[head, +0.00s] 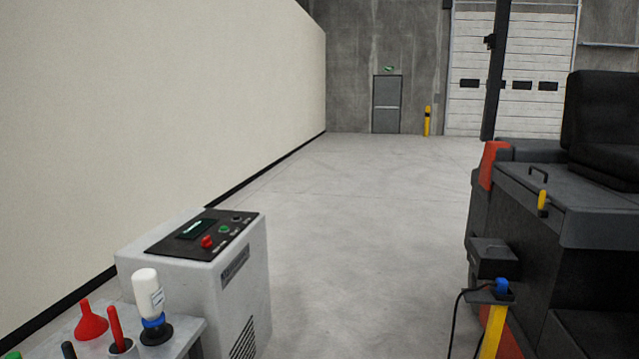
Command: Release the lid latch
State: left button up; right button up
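A dark vehicle with a seat stands at the right edge of the head view. Its grey lid (580,195) lies flat below the seat and looks closed. A small black handle (539,172) sits on top of the lid. A small yellow lever (542,200), which looks like the lid latch, hangs upright on the lid's front side. Whether it is engaged is too small to tell. Neither of my grippers is in view.
A grey machine (250,290) with a red and a green button stands at lower left. Beside it, a table (185,340) holds a white bottle (148,290) and a red funnel (90,322). A yellow post (493,330) with a cable stands by the vehicle. The floor between is clear.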

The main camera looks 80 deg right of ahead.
aim_at(542, 197)
jog(key=l+z, duration=0.1)
jog(key=z, duration=1.5)
jog(key=l+z, duration=0.25)
jog(key=z, duration=0.15)
jog(key=i+l+z, duration=0.1)
jog(key=l+z, duration=0.15)
jog(key=z, duration=0.15)
jog(key=i+l+z, duration=0.1)
jog(key=l+z, duration=0.15)
jog(key=z, duration=0.15)
jog(key=i+l+z, duration=0.15)
jog(key=z, duration=0.25)
jog(key=i+l+z, duration=0.25)
jog(key=i+l, duration=0.35)
jog(key=i, duration=0.15)
jog(key=u, duration=0.5)
